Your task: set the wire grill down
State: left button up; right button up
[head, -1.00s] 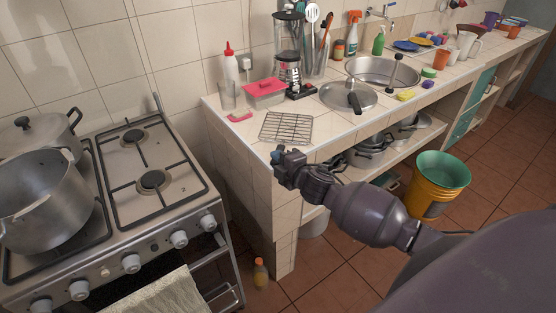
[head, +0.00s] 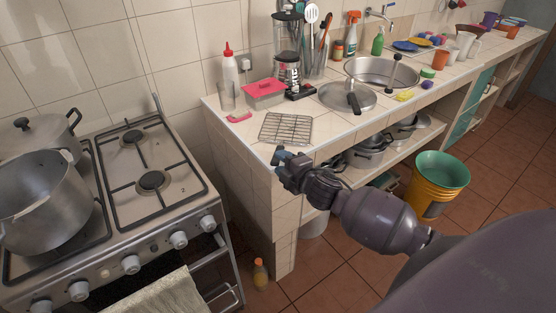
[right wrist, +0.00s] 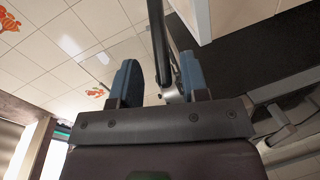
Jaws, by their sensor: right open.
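The wire grill (head: 286,128) lies flat on the near left part of the tiled counter, close to its front edge. My right gripper (head: 281,156) is at the counter's front edge, just in front of the grill and apart from it. In the right wrist view its two blue fingers (right wrist: 158,85) stand apart. A dark rod-like part shows between or behind them, and I cannot tell what it is. The grill cannot be made out in that view. My left gripper is not in view.
A red-lidded container (head: 264,94), a glass (head: 226,96) and a pink sponge (head: 239,117) stand behind the grill. The stove (head: 150,190) with pots is at left. Pots (head: 366,157) fill the shelf below.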

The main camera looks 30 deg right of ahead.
jog(key=s+r, duration=0.2)
jog(key=s, duration=0.7)
jog(key=s+a+f+m+g+h, duration=0.1)
jog(key=s+a+f+m+g, duration=0.1)
jog(key=s+f+m, duration=0.6)
jog(key=s+a+f+m+g, duration=0.2)
jog(key=s+a+f+m, duration=0.1)
jog(key=s+f+m, duration=0.4)
jog(key=shift+s+f+m+h, duration=0.4)
jog(key=shift+s+m, duration=0.1)
jog(key=shift+s, duration=0.15)
jog(key=shift+a, duration=0.1)
